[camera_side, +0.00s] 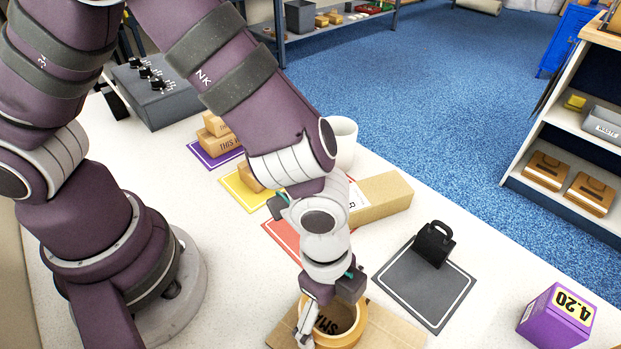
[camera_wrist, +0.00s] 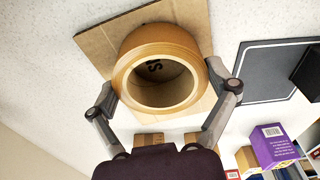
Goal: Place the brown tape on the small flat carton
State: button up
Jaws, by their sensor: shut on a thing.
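The brown tape (camera_side: 346,341) is a wide tan ring lying with its hole facing up; it also shows in the wrist view (camera_wrist: 145,45). My gripper (camera_side: 331,313) is shut on the tape, with one finger against each outer side, as the wrist view (camera_wrist: 166,88) shows. The small flat carton (camera_side: 400,329) is a plain brown cardboard sheet directly under the tape, seen also in the wrist view (camera_wrist: 103,43). Dark letters on the carton show through the ring. I cannot tell whether the tape touches the carton.
A grey mat (camera_side: 405,295) with a small black bag-shaped object (camera_side: 433,245) lies to the right. A purple box (camera_side: 556,315) marked 4.20 stands farther right.

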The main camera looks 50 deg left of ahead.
jog(key=shift+f, duration=0.1)
jog(key=o, duration=0.9)
jog(key=shift+o, duration=0.2)
notch_tip(320, 180, up, 12)
jog(key=a, duration=0.2)
jog(key=a+r+n+t, duration=0.2)
jog(key=a+r+n, duration=0.1)
jog(key=a+n, duration=0.5)
jog(key=a+r+n+t+y, duration=0.1)
jog(key=a+r+n+t, duration=0.2)
jog(key=a+n, duration=0.5)
jog(key=shift+w+a+r, duration=0.2)
jog(key=shift+a+r, duration=0.4)
jog(key=shift+a, duration=0.45)
